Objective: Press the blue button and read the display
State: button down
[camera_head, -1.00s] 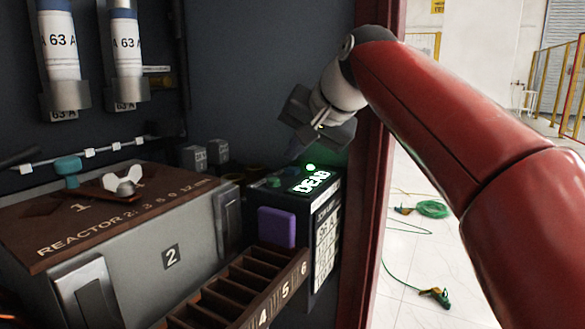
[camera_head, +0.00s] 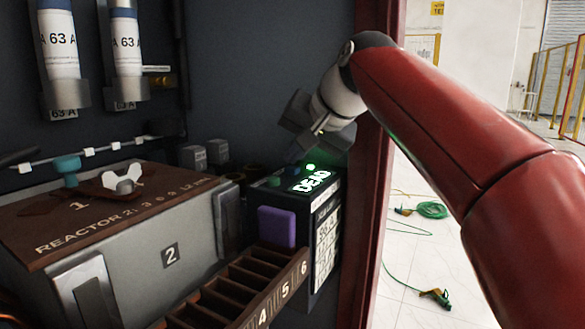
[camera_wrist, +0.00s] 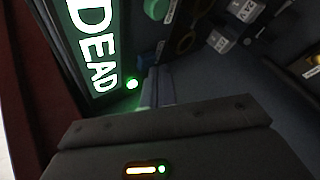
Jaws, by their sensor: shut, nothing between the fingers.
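The dark test box (camera_head: 288,197) stands in the cabinet, and its lit display (camera_head: 311,182) reads "DEAD". In the wrist view the display (camera_wrist: 95,45) also shows "DEAD", with a lit green lamp (camera_wrist: 132,84) beside it. A teal-green button (camera_head: 274,181) sits on the box top; it also shows in the wrist view (camera_wrist: 156,8). My gripper (camera_head: 297,153) is shut and empty, pointing down just above the box top, beside the display. Its fingertips (camera_wrist: 156,86) are close to the lamp; contact cannot be told.
A reactor box (camera_head: 130,230) with a brown lid stands to the left. A brown numbered rack (camera_head: 232,291) and a purple block (camera_head: 276,228) are in front of the test box. The red cabinet frame (camera_head: 366,215) is close on the right.

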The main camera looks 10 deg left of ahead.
aim_at(296, 169)
jog(key=shift+f, duration=0.45)
jog(key=shift+r, duration=0.15)
dwell(0.5)
jog(key=shift+r+p, duration=0.75)
notch_tip(296, 169, up, 5)
jog(key=p, duration=0.5)
jog(key=shift+r, duration=0.1)
